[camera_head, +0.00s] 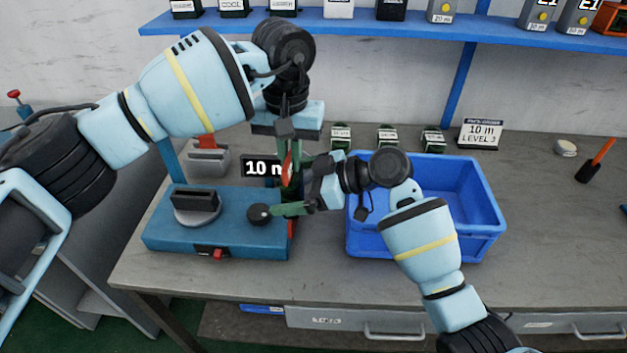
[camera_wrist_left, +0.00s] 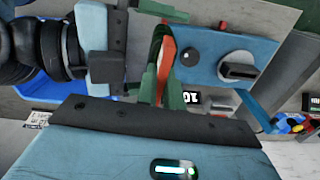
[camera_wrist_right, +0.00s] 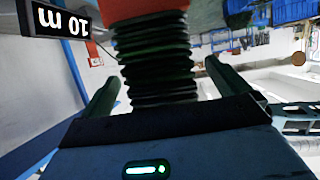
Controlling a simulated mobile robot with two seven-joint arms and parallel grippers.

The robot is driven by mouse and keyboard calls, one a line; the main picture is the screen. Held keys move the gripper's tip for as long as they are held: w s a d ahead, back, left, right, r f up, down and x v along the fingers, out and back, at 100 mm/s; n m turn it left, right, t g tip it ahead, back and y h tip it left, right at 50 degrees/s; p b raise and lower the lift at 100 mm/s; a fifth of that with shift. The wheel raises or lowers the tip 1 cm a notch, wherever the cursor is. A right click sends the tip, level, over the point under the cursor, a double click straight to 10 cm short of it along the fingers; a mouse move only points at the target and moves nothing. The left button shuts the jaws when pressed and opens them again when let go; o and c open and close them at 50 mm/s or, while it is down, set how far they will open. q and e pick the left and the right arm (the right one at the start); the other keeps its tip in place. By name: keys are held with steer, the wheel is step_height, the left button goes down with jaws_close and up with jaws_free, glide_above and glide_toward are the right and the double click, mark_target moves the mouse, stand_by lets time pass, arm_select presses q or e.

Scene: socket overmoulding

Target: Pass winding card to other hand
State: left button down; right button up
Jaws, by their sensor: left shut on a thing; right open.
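The winding card (camera_head: 287,172) is partly hidden in the head view. In the right wrist view the winding card (camera_wrist_right: 155,62) shows a red end and dark ribbed windings. My left gripper (camera_head: 286,146) points down and is shut on the card, holding it above the bench. The left wrist view shows the card's red edge (camera_wrist_left: 166,57) between the green fingers of my left gripper (camera_wrist_left: 165,88). My right gripper (camera_head: 297,190) comes in from the right, lower down. It is open, and in the right wrist view its fingers (camera_wrist_right: 160,88) stand on either side of the windings.
A teal machine (camera_head: 215,240) with a dark block and black knob stands just left of the grippers. A blue bin (camera_head: 480,215) is behind my right arm. Labelled items line the blue shelf (camera_head: 345,27). A "10 m" sign (camera_head: 260,168) sits behind the card. The bench's right side is mostly clear.

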steer(key=shift+x, duration=1)
steer(key=c, duration=1.1)
arm_select(q)
steer(key=c, duration=2)
jaws_free()
arm_select(e)
steer(key=shift+c, duration=0.7)
arm_select(q)
steer(key=o, duration=0.5)
arm_select(e)
steer(key=shift+r, duration=0.1)
arm_select(q)
steer(key=shift+o, duration=0.2)
steer(key=shift+d, duration=0.1)
steer(key=shift+d+r, duration=0.1)
steer(key=shift+r, duration=0.05)
